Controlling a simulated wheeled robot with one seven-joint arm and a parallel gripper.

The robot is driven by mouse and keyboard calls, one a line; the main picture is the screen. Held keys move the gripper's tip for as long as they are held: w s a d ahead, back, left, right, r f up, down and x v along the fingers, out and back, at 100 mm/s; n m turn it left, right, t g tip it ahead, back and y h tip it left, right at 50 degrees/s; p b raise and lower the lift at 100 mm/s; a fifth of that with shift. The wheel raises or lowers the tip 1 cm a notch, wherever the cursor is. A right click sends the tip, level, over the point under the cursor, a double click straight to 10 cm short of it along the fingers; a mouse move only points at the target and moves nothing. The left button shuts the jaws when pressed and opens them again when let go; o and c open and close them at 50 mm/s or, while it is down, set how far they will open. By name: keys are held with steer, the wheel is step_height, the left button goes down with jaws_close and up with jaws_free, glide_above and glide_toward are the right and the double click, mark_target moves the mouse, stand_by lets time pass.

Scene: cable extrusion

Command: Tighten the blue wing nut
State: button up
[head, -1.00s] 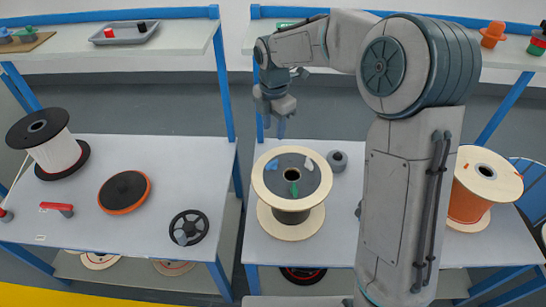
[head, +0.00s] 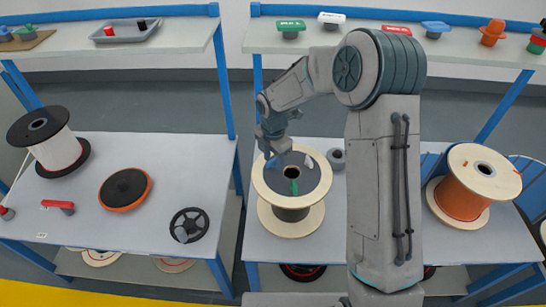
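A wooden-flanged spool (head: 318,208) stands upright on the right-hand table, with a dark disc (head: 310,180) and a centre hole on top. The blue wing nut (head: 271,163) is on the disc's upper left side. A green wing nut (head: 294,187) and a white one (head: 308,161) are on the same disc. My gripper (head: 273,154) points down just above the blue wing nut and partly covers it. Whether the fingers touch the nut, and how far apart they are, is too small to tell.
A grey cylinder (head: 338,160) stands close to the spool's upper right. An orange-wound spool (head: 468,200) stands to the right beyond my arm. Coloured knobs sit on the shelf (head: 365,57) behind. The left table (head: 100,220) holds a white-wound spool, an orange-black disc and a handwheel.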

jaws_close()
